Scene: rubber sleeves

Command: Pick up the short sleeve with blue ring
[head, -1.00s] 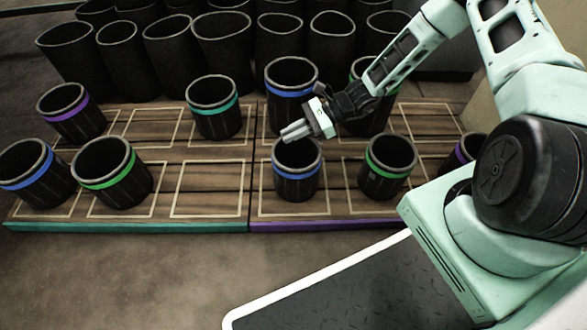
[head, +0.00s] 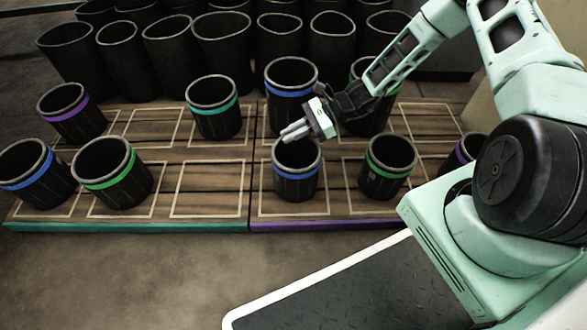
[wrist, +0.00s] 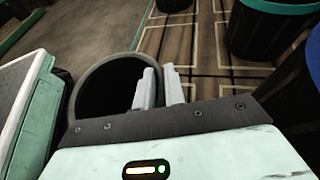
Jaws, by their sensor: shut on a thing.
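A short black sleeve with a blue ring (head: 296,186) stands upright in the front row, in the left cell of the purple-edged board. My gripper (head: 288,132) reaches down to its rim from the upper right and is shut on the rim wall. In the wrist view the sleeve's round opening (wrist: 104,92) is left of my gripper (wrist: 160,76); one finger is over the opening and the other is outside. Another short blue-ringed sleeve (head: 30,180) stands at the far left. A taller blue-ringed sleeve (head: 290,108) stands right behind the held one.
Green-ringed sleeves stand to the right (head: 386,178) and left (head: 115,185) of the held sleeve. A teal-ringed sleeve (head: 214,118) and a purple-ringed one (head: 72,122) stand farther back. Taller plain black sleeves (head: 222,45) crowd the back. The cell (head: 207,190) left of the held sleeve is empty.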

